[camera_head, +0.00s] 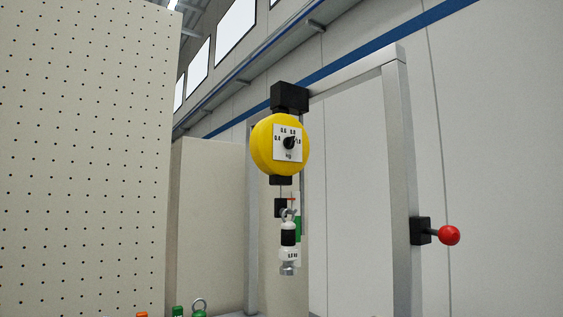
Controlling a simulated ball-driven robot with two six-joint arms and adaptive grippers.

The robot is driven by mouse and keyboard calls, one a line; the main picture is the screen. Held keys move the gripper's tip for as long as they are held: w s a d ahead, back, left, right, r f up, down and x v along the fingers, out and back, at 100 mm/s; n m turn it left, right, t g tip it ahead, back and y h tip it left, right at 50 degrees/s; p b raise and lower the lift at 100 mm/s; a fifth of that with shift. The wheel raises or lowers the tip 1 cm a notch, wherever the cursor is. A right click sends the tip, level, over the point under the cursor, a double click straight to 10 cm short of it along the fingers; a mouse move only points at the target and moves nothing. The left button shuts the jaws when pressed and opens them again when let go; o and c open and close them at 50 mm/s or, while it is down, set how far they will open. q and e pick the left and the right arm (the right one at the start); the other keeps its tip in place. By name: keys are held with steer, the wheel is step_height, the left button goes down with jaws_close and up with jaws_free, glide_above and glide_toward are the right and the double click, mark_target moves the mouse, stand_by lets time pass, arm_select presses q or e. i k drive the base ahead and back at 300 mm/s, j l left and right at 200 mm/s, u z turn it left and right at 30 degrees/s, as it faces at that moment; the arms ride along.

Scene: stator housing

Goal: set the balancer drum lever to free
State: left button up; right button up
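The yellow balancer drum (264,158) hangs from a black block (289,97) under the frame's top beam. Its white face plate carries numbers and a black pointer knob (290,143). A lever with a red ball (449,235) sticks out to the right from a black block (419,231) on the grey post. Its rod looks roughly level. I see no readable label beside this lever. A tool with a black band (288,237) and silver tip hangs below the drum. Neither of my grippers is in view.
A pale perforated panel (85,150) fills the left side. The grey post (402,180) and top beam (355,75) form a frame around the drum. Small green and orange tops and a metal ring (199,304) show at the bottom edge. Space right of the red ball looks clear.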

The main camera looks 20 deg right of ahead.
mark_target(449, 235)
steer(key=z, duration=1.3)
